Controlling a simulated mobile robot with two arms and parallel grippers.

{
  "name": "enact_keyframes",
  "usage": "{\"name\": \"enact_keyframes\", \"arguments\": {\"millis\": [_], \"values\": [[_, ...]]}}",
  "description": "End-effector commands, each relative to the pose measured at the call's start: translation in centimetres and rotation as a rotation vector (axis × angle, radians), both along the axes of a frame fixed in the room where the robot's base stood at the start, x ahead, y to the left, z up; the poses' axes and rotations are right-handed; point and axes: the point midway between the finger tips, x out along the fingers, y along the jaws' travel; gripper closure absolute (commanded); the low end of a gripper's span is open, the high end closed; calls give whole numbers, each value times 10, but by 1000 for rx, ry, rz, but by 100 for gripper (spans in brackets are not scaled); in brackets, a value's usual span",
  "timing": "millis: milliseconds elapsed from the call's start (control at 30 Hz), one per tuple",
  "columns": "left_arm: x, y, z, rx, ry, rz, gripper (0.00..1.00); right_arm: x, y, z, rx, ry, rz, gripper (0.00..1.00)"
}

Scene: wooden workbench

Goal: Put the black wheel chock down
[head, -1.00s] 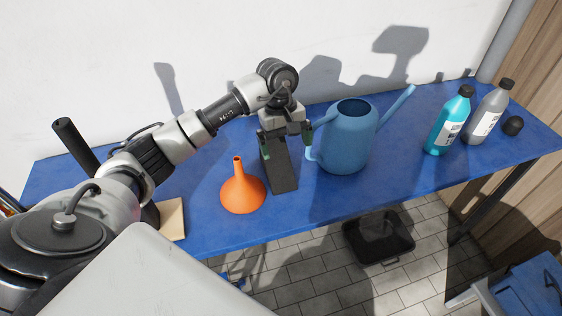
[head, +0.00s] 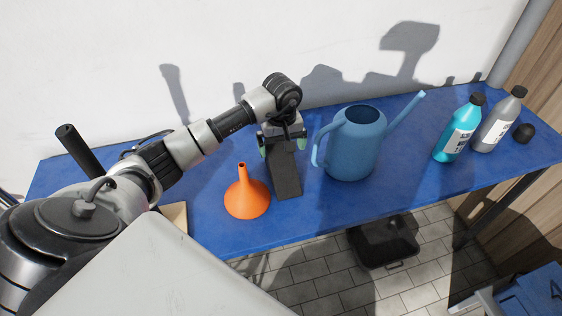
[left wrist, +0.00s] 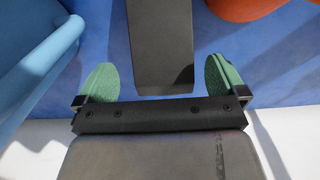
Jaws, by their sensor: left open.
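The black wheel chock (head: 287,181) is a dark grey wedge lying on the blue bench top, between the orange funnel and the blue watering can. My left gripper (head: 283,146) is at the chock's wall-side end, open, with green finger pads on either side. In the left wrist view the chock (left wrist: 160,40) runs away from the open gripper (left wrist: 160,78). Its near end lies between the pads, with a visible gap on both sides. My right gripper is not in view.
The orange funnel (head: 247,197) stands close left of the chock, and the blue watering can (head: 352,150) close right. Teal (head: 457,135) and grey (head: 494,128) bottles stand at the far right. A white wall is behind. The bench (head: 410,135) is clear between can and bottles.

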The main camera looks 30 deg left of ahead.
Motion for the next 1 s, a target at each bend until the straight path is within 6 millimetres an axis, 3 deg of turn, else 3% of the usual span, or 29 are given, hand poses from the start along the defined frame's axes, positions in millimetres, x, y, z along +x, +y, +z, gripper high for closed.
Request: {"name": "enact_keyframes", "arguments": {"millis": [167, 300, 600, 1000], "values": [[-5, -1, -23, -4, 9, 2, 0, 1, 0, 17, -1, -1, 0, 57], [-4, 0, -42, -2, 4, 1, 0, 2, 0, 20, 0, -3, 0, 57], [-4, 0, -50, -1, 2, 0, 0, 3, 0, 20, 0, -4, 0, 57], [-4, 0, -49, 0, 1, 0, 60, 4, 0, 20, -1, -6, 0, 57]]}}
